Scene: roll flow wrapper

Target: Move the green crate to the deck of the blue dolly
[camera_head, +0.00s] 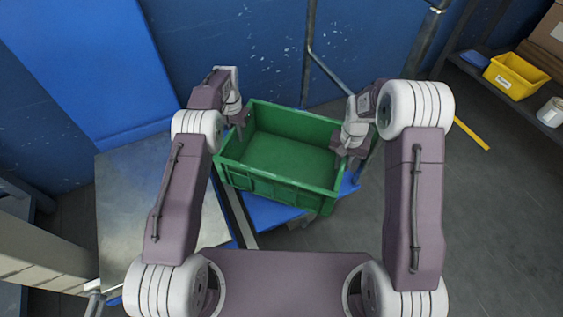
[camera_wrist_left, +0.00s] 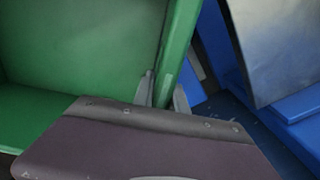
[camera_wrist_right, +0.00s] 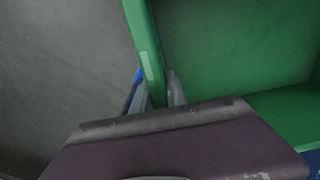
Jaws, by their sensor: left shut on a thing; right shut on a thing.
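The green crate (camera_head: 285,160) is empty and sits between my two arms in the head view. My left gripper (camera_head: 241,118) is shut on its left rim, and the left wrist view shows the fingers (camera_wrist_left: 164,92) on either side of the green wall. My right gripper (camera_head: 343,151) is shut on its right rim, seen also in the right wrist view (camera_wrist_right: 159,93). A blue deck (camera_head: 265,213), which looks like the dolly's, shows under the crate's front and right edges. The crate hides most of it, and I cannot tell whether they touch.
A grey metal plate (camera_head: 135,200) on a blue frame stands to the left, with a blue panel (camera_head: 90,60) behind it. Metal poles (camera_head: 328,62) rise behind the crate. A yellow bin (camera_head: 516,76) stands on a shelf at the right. Grey floor (camera_head: 490,220) is clear at the right.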

